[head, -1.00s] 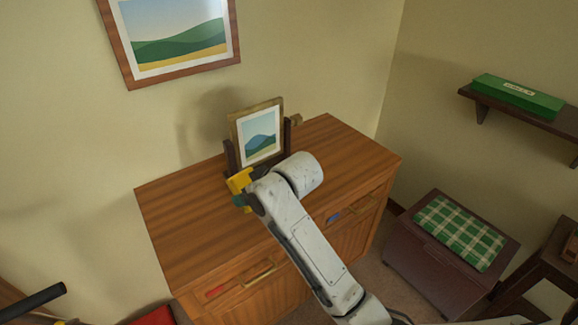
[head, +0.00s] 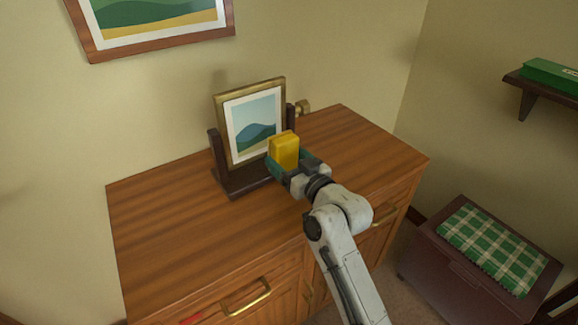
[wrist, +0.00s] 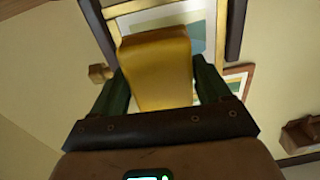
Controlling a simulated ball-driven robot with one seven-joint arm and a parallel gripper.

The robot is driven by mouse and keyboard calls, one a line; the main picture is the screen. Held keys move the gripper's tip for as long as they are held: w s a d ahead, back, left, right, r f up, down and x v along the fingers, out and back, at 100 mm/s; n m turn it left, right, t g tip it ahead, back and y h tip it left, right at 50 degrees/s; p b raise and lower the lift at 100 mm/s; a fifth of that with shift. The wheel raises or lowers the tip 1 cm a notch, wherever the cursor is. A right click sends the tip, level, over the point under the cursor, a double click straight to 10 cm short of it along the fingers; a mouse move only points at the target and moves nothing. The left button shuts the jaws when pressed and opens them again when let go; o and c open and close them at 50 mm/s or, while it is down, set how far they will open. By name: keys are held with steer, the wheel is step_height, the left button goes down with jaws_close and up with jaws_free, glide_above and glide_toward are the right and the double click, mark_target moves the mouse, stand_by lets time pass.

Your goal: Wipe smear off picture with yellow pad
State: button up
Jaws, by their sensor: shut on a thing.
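The yellow pad (head: 284,152) is held upright in my gripper (head: 283,165), whose green fingers are shut on it. The framed picture (head: 252,118) stands in a dark wooden stand (head: 247,180) on the cabinet, with a blue hill and green ground in a gold frame. In the head view the pad is in front of the picture's lower right part and hides some of it; I cannot tell whether they touch. The wrist view shows the pad (wrist: 157,68) between the fingers, with part of the picture (wrist: 200,28) behind it. I cannot make out a smear on the visible part.
The wooden cabinet top (head: 165,215) is clear to the left and right of the stand. A brass knob (head: 302,107) sits at the stand's right side. A larger framed landscape (head: 150,25) hangs on the wall above. A green checked cushion (head: 490,245) lies on a chest at right.

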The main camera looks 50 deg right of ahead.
mark_target(275, 132)
steer(key=shift+p+x, duration=0.5)
steer(key=shift+x, duration=0.3)
steer(key=shift+p+x, duration=0.8)
steer(key=shift+x, duration=1.45)
steer(key=shift+x, duration=0.9)
steer(key=shift+s+d+f+b, duration=0.1)
steer(key=shift+s+d+b, duration=0.05)
steer(key=shift+d+b, duration=0.4)
steer(key=shift+s+d+f+b, duration=0.1)
steer(key=shift+s+d+b, duration=0.1)
steer(key=shift+d+b, duration=0.35)
steer(key=shift+s+d+r+b, duration=0.1)
steer(key=shift+s+d+b, duration=0.1)
steer(key=shift+d+b, duration=0.55)
steer(key=shift+w+r, duration=0.1)
steer(key=shift+r, duration=0.05)
